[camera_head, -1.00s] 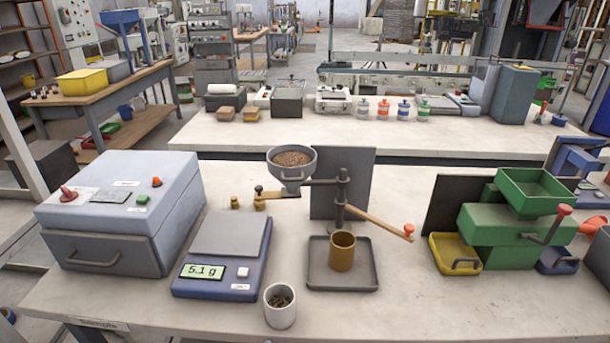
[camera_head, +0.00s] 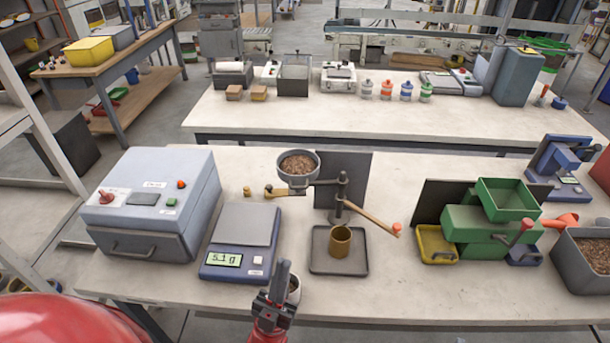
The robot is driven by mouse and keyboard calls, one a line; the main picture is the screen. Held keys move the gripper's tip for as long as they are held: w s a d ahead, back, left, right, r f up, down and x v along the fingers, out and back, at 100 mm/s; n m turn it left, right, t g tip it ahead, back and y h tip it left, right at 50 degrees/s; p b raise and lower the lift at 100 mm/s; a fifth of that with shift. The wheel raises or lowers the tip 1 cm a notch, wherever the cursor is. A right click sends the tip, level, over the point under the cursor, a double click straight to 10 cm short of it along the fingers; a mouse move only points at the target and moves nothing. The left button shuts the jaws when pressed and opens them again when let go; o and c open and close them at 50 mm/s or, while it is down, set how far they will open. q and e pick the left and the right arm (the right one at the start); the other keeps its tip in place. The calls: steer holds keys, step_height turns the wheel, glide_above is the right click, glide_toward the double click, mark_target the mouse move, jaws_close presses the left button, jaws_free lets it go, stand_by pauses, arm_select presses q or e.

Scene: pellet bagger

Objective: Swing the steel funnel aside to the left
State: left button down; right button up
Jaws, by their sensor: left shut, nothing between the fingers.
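The steel funnel (camera_head: 297,170) is a grey round bowl filled with brown pellets. It sits on a dark swing arm from an upright post (camera_head: 341,199), above the bench and left of the post. A brass piece (camera_head: 282,192) is beside the funnel's lower part. A wooden lever with an orange knob (camera_head: 396,229) reaches right from the post. A brass cup (camera_head: 340,241) stands on the square dark tray (camera_head: 320,264) below. My right gripper is out of view.
A blue scale (camera_head: 212,273) reading 5.1 g and a grey box machine (camera_head: 187,188) stand to the left. A green machine (camera_head: 466,223) and a grey bin of pellets (camera_head: 568,283) stand to the right. Bare bench lies right of the tray.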

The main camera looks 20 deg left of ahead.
mark_target(308, 180)
arm_select(q)
steer(key=w+a+f+m+g+h+p, duration=0.1)
steer(key=w+m+g, duration=0.5)
steer(key=w, duration=0.6)
steer(key=w+a+f+m+g+h+p, duration=0.1)
steer(key=w+a+f+m+g+p, duration=0.2)
steer(key=w+m+g, duration=0.4)
steer(key=shift+w+a+f+g+p, duration=0.45)
steer(key=shift+w+g+p, duration=0.2)
steer(key=shift+w, duration=2.35)
